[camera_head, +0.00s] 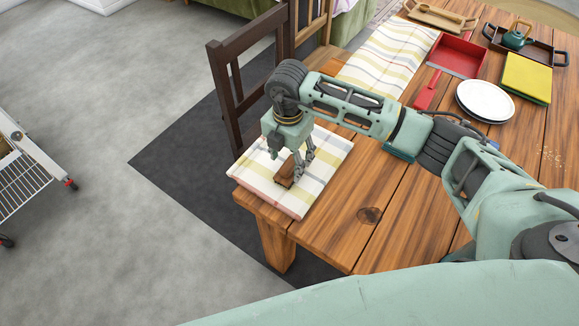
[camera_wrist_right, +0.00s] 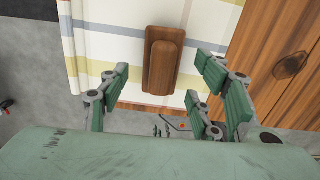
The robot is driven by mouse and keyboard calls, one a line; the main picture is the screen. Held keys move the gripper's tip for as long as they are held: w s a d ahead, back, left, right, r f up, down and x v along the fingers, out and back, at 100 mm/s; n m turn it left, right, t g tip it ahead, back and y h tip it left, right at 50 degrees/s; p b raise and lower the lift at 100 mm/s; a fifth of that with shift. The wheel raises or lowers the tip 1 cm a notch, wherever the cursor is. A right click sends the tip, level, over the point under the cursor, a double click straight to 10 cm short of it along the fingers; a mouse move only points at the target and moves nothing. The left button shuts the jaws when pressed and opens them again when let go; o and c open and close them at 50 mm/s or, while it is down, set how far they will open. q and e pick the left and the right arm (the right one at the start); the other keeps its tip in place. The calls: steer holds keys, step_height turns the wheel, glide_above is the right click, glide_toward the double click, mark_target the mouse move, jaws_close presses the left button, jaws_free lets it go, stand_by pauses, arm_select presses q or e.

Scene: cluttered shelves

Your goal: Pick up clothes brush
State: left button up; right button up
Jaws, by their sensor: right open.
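The clothes brush (camera_head: 285,173) is a small brown wooden block with a raised handle. It lies on a folded plaid cloth (camera_head: 323,173) at the near left corner of the wooden table. In the right wrist view the brush (camera_wrist_right: 163,62) is upright in the picture, just beyond the fingertips and between the two finger sides. My right gripper (camera_head: 304,163) is open and empty, pointing down above the cloth, close beside the brush in the head view. Its green-padded fingers (camera_wrist_right: 165,80) are spread wide in the wrist view. Whether they touch the cloth is unclear. My left gripper is not in view.
A dark chair (camera_head: 228,85) stands at the table's left side. Farther back on the table are a red dustpan (camera_head: 458,56), white plates (camera_head: 485,101), a yellow cloth (camera_head: 526,78) and trays. The near tabletop (camera_head: 340,235) is bare.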

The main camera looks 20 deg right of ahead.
mark_target(289, 162)
steer(key=f, duration=0.2)
steer(key=shift+d+f, duration=0.2)
steer(key=shift+f, duration=0.55)
steer(key=c, duration=1.3)
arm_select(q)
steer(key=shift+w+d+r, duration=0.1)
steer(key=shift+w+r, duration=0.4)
